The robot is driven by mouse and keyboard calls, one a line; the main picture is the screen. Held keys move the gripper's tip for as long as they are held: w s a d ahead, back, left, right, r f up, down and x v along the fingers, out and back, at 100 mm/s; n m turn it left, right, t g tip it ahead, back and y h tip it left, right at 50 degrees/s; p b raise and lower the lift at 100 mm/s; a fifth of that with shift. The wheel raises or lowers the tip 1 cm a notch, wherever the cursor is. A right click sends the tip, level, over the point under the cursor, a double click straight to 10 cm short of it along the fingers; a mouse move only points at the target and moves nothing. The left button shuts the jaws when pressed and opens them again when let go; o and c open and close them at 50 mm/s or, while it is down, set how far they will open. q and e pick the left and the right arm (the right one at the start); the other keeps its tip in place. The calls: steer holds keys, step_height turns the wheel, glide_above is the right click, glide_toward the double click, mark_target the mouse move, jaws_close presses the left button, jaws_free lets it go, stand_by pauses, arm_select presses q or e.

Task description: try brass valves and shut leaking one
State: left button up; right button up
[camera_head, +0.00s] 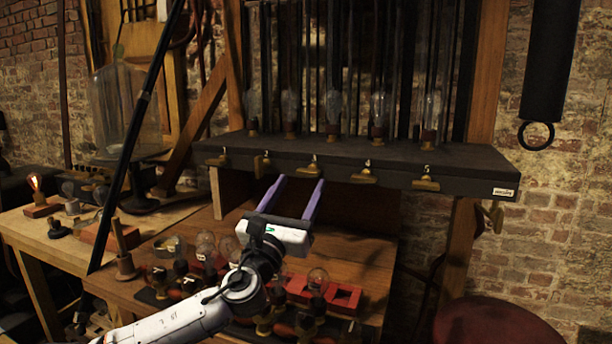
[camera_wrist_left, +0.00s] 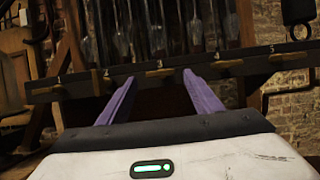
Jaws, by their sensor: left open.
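A dark shelf (camera_head: 350,150) carries a row of brass valves on its front edge, numbered 1 to 5. Valve 1 (camera_head: 217,160) is at the left, then valve 2 (camera_head: 262,163), valve 3 (camera_head: 310,169), valve 4 (camera_head: 364,177) and valve 5 (camera_head: 426,183). Glass bulbs (camera_head: 333,106) stand on the shelf above them. My left gripper (camera_head: 296,180) is open and empty, with its purple fingers pointing at the shelf just below valves 2 and 3. In the left wrist view the fingers (camera_wrist_left: 158,80) sit either side of valve 3 (camera_wrist_left: 160,73), apart from it. My right gripper does not show.
Below the shelf, a wooden bench (camera_head: 190,235) holds several small bulbs, red blocks (camera_head: 343,297) and brass parts. A black pole (camera_head: 137,130) slants at the left. A glass jar (camera_head: 125,105) stands behind it. A red round seat (camera_head: 495,325) is at the lower right.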

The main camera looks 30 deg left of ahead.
mark_target(309, 172)
arm_select(q)
steer(key=x, duration=0.2)
steer(key=shift+w+a+r, duration=0.1)
steer(key=shift+w+r, duration=0.05)
steer(key=shift+w, duration=0.15)
steer(key=shift+w+a+r, duration=0.15)
steer(key=shift+w, duration=0.45)
steer(key=c, duration=1.1)
steer(key=shift+o, duration=0.2)
